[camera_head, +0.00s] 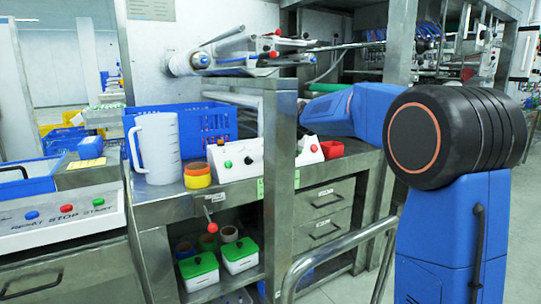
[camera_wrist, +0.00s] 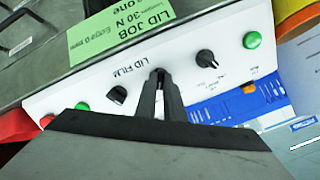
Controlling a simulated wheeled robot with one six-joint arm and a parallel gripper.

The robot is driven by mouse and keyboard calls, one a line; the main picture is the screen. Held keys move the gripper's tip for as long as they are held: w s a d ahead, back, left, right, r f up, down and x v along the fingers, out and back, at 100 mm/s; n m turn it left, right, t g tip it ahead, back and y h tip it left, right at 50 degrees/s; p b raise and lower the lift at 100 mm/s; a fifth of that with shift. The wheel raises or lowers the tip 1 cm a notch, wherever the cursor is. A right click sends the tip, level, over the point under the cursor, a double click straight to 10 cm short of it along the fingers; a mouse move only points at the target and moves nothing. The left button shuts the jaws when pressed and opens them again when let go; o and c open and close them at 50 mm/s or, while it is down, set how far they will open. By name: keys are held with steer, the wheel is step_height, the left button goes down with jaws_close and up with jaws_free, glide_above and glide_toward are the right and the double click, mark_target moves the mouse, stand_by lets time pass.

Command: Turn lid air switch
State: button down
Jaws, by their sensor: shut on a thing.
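A white control panel (camera_head: 238,162) sits on the steel bench in the head view, partly hidden by an upright post. In the wrist view the panel (camera_wrist: 150,67) carries a row of black rotary switches. One (camera_wrist: 207,58) stands on the right and one (camera_wrist: 117,95) on the left. My gripper (camera_wrist: 161,76) is over the panel between these two, its dark fingers close together and shut on a switch that they mostly hide. Readable print on the panel says "LID FILM"; no "lid air" lettering is readable. The gripper cannot be made out in the head view.
Green buttons (camera_wrist: 252,40) and a red one (camera_wrist: 45,120) flank the switches. The steel post (camera_head: 281,190) rises in front of the bench.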

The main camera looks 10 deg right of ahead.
steer(key=c, duration=1.9)
jaws_free()
steer(key=shift+o, duration=0.2)
steer(key=v, duration=1.7)
steer(key=shift+s+r, duration=0.15)
steer(key=shift+s, duration=0.05)
